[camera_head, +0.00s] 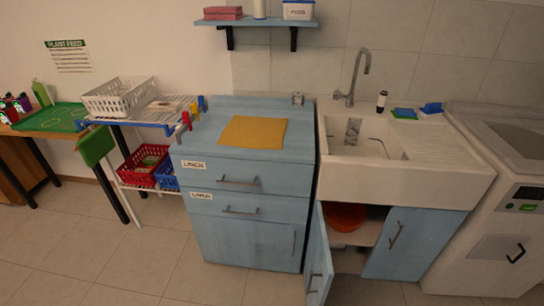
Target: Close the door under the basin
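The white basin (430,178) stands right of the middle, with a grey tap (359,78) behind it. Below it is a blue cabinet with two doors. The left door (318,262) stands open, swung out toward me, with a metal handle on it. The right door (414,243) looks shut, with a slanted handle (395,236). Through the opening an orange-red bowl (344,216) shows on a shelf inside. Neither of my grippers is in view.
A blue drawer cabinet (247,240) with a yellow cloth (253,132) stands left of the basin. A white machine (485,235) stands at the right. A wire rack (145,188) with baskets is at the left. The tiled floor (180,275) in front is clear.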

